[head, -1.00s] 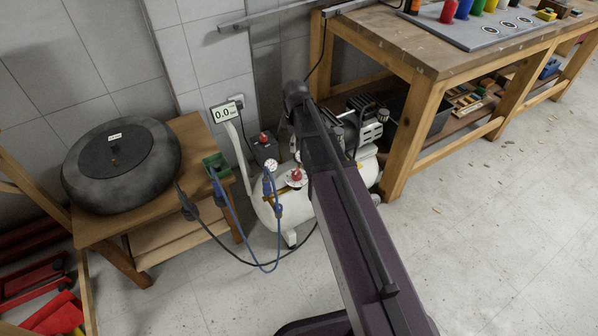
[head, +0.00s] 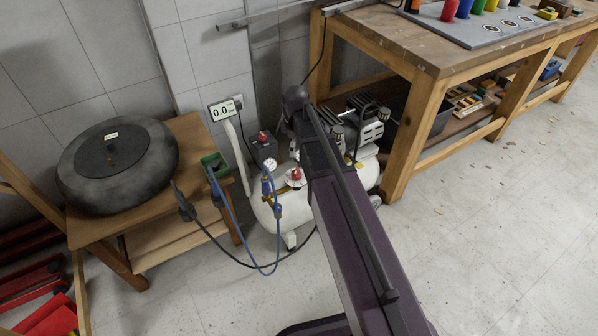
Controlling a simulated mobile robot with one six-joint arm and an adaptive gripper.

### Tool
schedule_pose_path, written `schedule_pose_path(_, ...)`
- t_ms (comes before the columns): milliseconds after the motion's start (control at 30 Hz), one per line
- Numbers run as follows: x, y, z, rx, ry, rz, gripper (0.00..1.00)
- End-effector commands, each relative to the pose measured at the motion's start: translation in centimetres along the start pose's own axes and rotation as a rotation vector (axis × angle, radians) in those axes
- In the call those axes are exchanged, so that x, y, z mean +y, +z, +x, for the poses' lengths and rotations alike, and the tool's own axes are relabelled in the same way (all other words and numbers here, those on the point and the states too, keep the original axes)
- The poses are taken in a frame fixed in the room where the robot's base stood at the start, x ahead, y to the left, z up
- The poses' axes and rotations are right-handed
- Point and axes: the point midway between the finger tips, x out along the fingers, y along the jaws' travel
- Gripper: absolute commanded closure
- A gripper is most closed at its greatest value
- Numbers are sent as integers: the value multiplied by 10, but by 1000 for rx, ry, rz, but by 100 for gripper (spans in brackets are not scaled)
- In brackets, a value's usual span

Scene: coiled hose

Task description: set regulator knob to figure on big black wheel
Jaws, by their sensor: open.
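The big black wheel (head: 80,180) lies flat on a low wooden table at the left. A small white label (head: 111,135) is on its hub; its figure is too small to read. A red knob (head: 297,173) on a pale round dial sits on top of the white compressor tank (head: 262,212), beside a round gauge (head: 270,165). I take it for the regulator knob; its setting cannot be read. My arm reaches over the tank's right part and hides some of it. My gripper does not show.
Blue and black hoses (head: 232,225) hang between the low table (head: 190,130) and tank. A workbench (head: 440,70) stands at right.

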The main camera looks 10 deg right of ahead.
Motion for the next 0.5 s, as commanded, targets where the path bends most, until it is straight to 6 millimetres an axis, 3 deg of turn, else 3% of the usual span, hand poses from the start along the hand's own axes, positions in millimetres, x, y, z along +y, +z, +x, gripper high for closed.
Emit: schedule_pose_path(500,0,0,43,0,0,-1,11)
